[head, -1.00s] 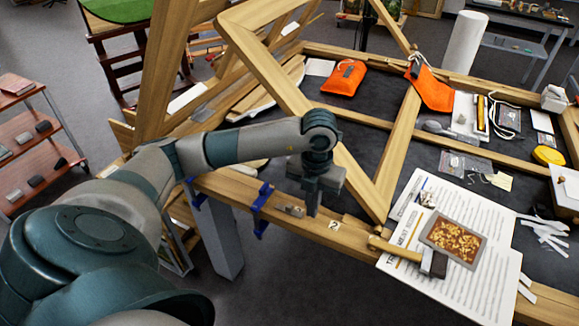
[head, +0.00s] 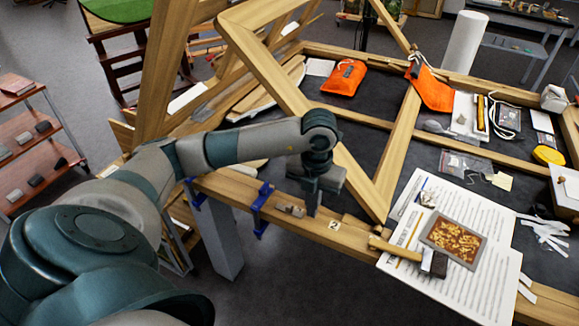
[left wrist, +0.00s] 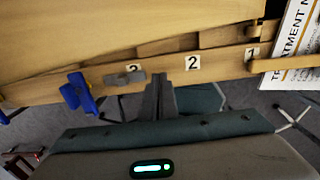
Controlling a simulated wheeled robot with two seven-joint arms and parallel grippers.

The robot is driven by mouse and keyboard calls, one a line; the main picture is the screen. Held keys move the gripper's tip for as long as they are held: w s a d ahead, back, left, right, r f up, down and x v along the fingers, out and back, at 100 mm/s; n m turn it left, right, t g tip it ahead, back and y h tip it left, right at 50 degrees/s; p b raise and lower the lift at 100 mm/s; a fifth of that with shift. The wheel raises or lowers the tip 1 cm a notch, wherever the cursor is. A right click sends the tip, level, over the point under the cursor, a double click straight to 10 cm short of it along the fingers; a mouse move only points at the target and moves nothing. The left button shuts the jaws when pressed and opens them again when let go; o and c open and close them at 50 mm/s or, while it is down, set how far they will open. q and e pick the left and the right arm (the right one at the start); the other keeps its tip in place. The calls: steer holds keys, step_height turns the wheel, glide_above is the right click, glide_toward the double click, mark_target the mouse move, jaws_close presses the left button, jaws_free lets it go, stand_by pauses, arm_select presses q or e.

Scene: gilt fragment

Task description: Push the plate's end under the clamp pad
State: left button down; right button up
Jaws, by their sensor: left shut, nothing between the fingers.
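A small grey metal plate (head: 291,210) lies on the front wooden rail, partly over a number label. It also shows in the left wrist view (left wrist: 124,79). A blue clamp (head: 262,208) grips the rail just left of the plate; it is also in the left wrist view (left wrist: 78,92). I cannot tell whether the plate's left end touches the pad. My left gripper (head: 312,213) is shut and empty, pointing down at the rail, just right of the plate. In the left wrist view its fingertips (left wrist: 159,78) look slightly apart from the plate's right end. My right gripper is not in view.
A second blue clamp (head: 196,194) is further left. Label 2 (left wrist: 193,62) is on the rail right of my fingers. A hammer (head: 397,249), printed sheets (head: 480,292) and a framed gilt piece (head: 453,240) lie to the right. A wooden frame (head: 361,181) rises behind the gripper.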

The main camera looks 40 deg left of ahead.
arm_select(q)
steer(key=shift+f+b, duration=1)
steer(key=shift+f, duration=0.15)
steer(key=shift+r, duration=0.1)
stand_by(0.9)
